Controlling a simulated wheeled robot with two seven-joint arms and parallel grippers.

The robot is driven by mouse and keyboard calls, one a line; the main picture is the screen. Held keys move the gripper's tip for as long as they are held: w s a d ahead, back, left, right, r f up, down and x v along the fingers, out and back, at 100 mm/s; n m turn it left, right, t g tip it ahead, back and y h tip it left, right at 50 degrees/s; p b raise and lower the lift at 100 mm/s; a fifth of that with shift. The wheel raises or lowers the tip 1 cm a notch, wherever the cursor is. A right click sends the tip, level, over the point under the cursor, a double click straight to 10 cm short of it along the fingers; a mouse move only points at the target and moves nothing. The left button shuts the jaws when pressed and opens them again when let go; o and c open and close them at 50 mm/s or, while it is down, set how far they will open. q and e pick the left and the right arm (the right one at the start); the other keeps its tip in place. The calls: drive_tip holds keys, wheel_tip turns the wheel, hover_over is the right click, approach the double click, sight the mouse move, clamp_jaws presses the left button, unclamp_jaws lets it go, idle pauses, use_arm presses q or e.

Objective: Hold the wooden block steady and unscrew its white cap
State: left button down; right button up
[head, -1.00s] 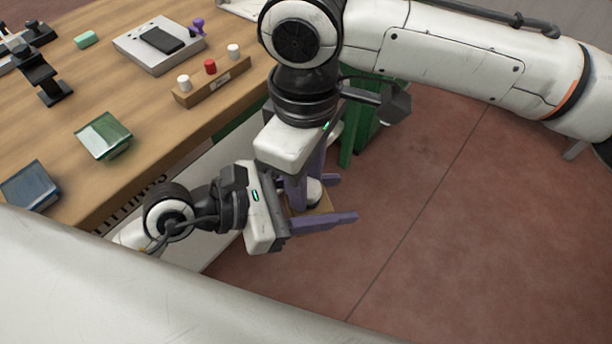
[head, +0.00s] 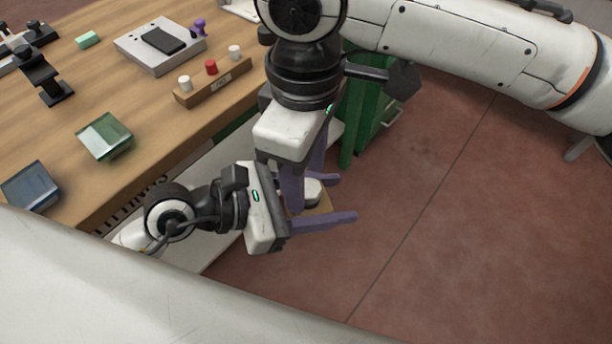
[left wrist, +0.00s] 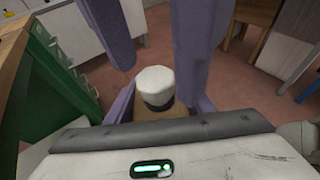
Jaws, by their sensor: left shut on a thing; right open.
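My left gripper (head: 346,198) comes in low from the left, its purple fingers on either side of the wooden block (head: 322,207). It is shut on the block and holds it upright over the floor. The white cap (head: 313,191) sits on top of the block, partly hidden behind a finger in the head view. In the left wrist view, the cap (left wrist: 155,80) shows whole, with a dark band below it and the block (left wrist: 172,109) under that. My right gripper (head: 306,190) points down from above, open, its fingers near the cap. I cannot tell whether they touch it.
The wooden table (head: 140,100) at left holds a rack with white and red caps (head: 213,82), a grey device (head: 160,45) and glass pieces (head: 104,137). A green frame (head: 362,110) stands behind the grippers.

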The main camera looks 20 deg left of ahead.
sight(309, 207)
wheel_tip(309, 207, up, 2)
drive_tip(key=shift+r, duration=0.1)
drive_tip(key=shift+c, duration=0.4)
drive_tip(key=m, duration=0.2)
drive_tip(key=r+m, duration=0.1)
drive_tip(key=m, duration=0.2)
drive_tip(key=shift+w+d+r+m, duration=0.15)
drive_tip(key=shift+r+m, duration=0.1)
drive_tip(key=shift+m, duration=0.15)
drive_tip(key=m, duration=0.3)
drive_tip(key=r+m, duration=0.1)
drive_tip(key=m, duration=0.2)
drive_tip(key=shift+d+r, duration=0.1)
drive_tip(key=shift+r, duration=0.1)
drive_tip(key=shift+f, duration=3.95)
drive_tip(key=shift+m, duration=0.3)
drive_tip(key=shift+c, duration=0.5)
